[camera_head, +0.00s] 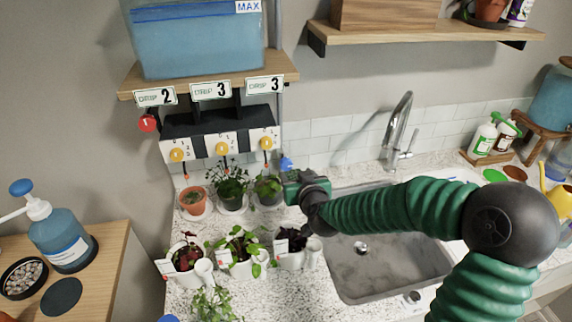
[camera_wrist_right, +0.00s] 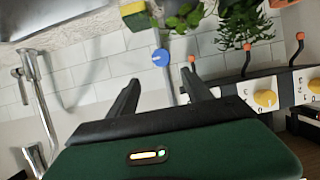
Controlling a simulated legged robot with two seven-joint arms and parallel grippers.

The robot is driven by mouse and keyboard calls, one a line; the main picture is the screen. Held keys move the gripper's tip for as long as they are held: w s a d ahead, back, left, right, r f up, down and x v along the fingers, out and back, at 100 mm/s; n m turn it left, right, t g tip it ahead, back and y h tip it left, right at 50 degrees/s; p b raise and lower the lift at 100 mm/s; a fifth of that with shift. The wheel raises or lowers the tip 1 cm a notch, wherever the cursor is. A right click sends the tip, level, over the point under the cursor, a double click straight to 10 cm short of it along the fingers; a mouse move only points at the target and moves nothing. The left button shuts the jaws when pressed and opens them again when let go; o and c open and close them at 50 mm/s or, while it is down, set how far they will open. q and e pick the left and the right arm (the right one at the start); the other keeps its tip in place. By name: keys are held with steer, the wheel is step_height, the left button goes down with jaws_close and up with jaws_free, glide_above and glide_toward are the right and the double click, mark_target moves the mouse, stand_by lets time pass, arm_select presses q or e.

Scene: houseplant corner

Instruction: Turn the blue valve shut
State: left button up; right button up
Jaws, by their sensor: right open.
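The blue valve (camera_head: 286,163) is a small blue knob low on the tiled wall, left of the sink. In the right wrist view the blue valve (camera_wrist_right: 160,57) shows beyond the fingertips and between their lines. My right gripper (camera_head: 292,179) is just in front of the valve in the head view, its green body hiding what lies behind it. In the wrist view the fingers of my right gripper (camera_wrist_right: 160,80) are apart with nothing between them. I see a gap to the valve. My left gripper is not in view.
Several potted plants (camera_head: 230,187) stand left of my right gripper. Above them is a dispenser panel (camera_head: 200,149) with yellow knobs (camera_head: 222,149). The sink (camera_head: 375,262) and its tall faucet (camera_head: 397,130) are to the right. A yellow-green sponge (camera_wrist_right: 137,15) lies near the valve.

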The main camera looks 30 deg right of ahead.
mark_target(286, 165)
steer(key=x, duration=1.2)
steer(key=shift+w+a+f, duration=0.15)
steer(key=shift+a+f, duration=0.15)
steer(key=shift+a, duration=0.05)
steer(key=shift+w, duration=0.2)
steer(key=shift+w+d+f, duration=0.1)
steer(key=shift+d+f, duration=0.1)
steer(key=shift+d, duration=0.05)
jaws_close()
steer(key=shift+r, duration=0.1)
